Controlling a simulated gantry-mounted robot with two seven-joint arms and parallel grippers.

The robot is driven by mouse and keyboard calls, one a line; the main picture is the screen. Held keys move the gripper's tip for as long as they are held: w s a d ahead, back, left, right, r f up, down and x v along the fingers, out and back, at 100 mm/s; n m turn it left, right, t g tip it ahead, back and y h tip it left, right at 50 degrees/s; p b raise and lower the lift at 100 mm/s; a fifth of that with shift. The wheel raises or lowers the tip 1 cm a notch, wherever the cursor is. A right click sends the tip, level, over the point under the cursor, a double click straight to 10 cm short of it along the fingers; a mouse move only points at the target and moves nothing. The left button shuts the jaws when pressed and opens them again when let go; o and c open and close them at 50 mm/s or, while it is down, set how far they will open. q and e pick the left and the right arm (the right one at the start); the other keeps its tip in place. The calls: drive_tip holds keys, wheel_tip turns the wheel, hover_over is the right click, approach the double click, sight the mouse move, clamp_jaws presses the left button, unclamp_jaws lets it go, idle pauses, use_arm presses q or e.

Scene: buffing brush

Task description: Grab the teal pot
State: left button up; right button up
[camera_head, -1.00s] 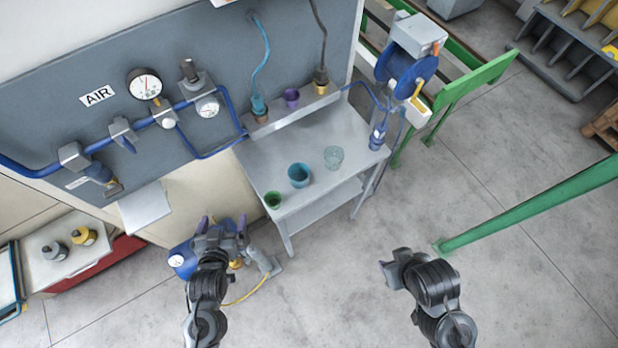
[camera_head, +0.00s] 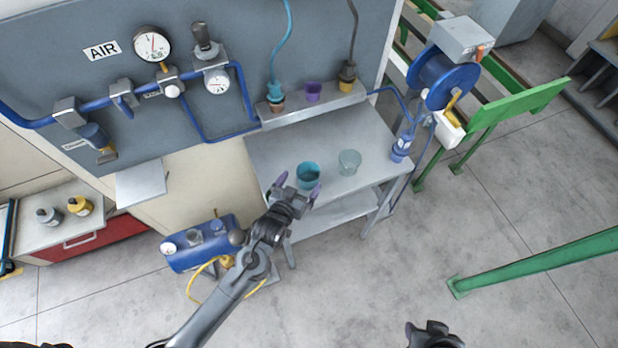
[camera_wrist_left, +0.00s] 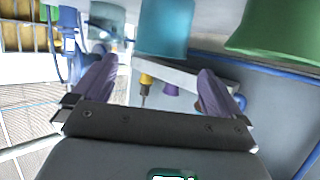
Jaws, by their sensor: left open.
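The teal pot (camera_head: 308,174) stands upright on the grey metal workbench (camera_head: 270,150), near its front edge. My left gripper (camera_head: 297,187) is open and empty at the bench's front edge, close in front of the pot. In the left wrist view, the teal pot (camera_wrist_left: 165,28) shows at the top, beyond the two purple fingertips (camera_wrist_left: 155,80) and roughly between them in line. A gap to the pot seems to remain, but contact is hard to judge. My right gripper (camera_head: 432,336) is only partly in view at the bottom edge.
A clear glass-like cup (camera_head: 349,161) stands right of the teal pot. A green pot (camera_wrist_left: 272,30) shows in the wrist view; my gripper hides it in the head view. A purple pot (camera_head: 313,91) sits on the rear shelf. A blue hose reel (camera_head: 449,82) is at right.

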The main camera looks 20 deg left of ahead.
sight(312, 165)
use_arm(q)
drive_tip(key=shift+x, duration=3.5)
drive_tip(key=shift+f, duration=0.15)
drive_tip(key=shift+s, duration=0.1)
drive_tip(key=c, duration=0.9)
drive_tip(key=shift+c, duration=0.2)
